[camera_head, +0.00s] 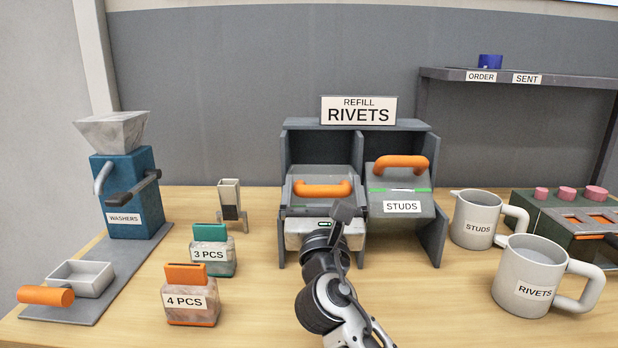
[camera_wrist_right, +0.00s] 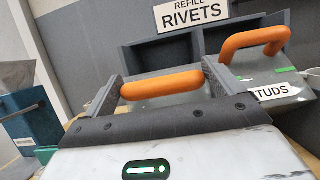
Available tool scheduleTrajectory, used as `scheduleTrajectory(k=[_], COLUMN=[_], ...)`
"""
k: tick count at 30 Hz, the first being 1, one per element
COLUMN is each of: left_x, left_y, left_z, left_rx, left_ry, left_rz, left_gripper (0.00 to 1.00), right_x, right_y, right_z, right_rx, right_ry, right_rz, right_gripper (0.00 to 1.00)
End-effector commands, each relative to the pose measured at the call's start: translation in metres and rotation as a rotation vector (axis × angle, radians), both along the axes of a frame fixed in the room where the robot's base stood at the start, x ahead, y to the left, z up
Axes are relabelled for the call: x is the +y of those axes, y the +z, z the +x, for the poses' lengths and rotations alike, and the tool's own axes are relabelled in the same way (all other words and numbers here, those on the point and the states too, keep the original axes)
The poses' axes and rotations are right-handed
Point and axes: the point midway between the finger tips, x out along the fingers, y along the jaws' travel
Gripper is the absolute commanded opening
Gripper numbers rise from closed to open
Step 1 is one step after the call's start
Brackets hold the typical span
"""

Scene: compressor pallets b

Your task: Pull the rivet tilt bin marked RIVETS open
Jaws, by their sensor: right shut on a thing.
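The left tilt bin (camera_head: 346,180) stands under the REFILL RIVETS sign (camera_head: 358,110). Its front leans out and down, with a dark opening above it. My gripper hides its lower front, so I read no label there. Its orange handle (camera_head: 322,190) also shows in the right wrist view (camera_wrist_right: 160,85). My right gripper (camera_wrist_right: 168,84) is shut on this handle, one finger at each end. In the head view the right gripper (camera_head: 322,192) reaches it from the front. My left gripper is not in view.
The STUDS bin (camera_head: 388,200) with its orange handle stands directly right, its front higher. STUDS (camera_head: 473,225) and RIVETS (camera_head: 525,285) jugs stand further right. The 3 PCS (camera_head: 213,262) and 4 PCS (camera_head: 190,308) holders and a blue washers machine (camera_head: 125,175) are left.

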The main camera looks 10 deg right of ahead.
Motion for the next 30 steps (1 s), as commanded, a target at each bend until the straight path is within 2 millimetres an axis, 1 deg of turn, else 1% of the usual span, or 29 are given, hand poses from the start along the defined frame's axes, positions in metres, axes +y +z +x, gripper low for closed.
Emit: scheduleTrajectory(k=[1,9,25,26,27,30], left_x=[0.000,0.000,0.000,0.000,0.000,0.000], left_y=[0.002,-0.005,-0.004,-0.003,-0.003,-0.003], left_z=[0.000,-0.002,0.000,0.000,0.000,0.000], left_rx=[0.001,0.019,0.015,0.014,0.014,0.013], left_ry=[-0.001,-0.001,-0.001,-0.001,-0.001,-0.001], left_rz=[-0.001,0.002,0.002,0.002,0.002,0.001], left_gripper=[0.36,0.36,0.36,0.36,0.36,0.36], right_x=[0.001,0.004,0.005,0.005,0.005,0.005], right_y=[-0.005,-0.015,-0.019,-0.019,-0.019,-0.017], right_z=[-0.003,-0.010,-0.011,-0.011,-0.011,-0.011], right_rx=[0.008,0.010,0.013,0.013,0.012,0.010], right_ry=[0.000,0.002,0.001,0.001,0.001,0.001], right_rz=[0.002,0.003,0.003,0.003,0.004,0.002], right_gripper=[0.51,0.51,0.52,0.98,1.00,1.00])
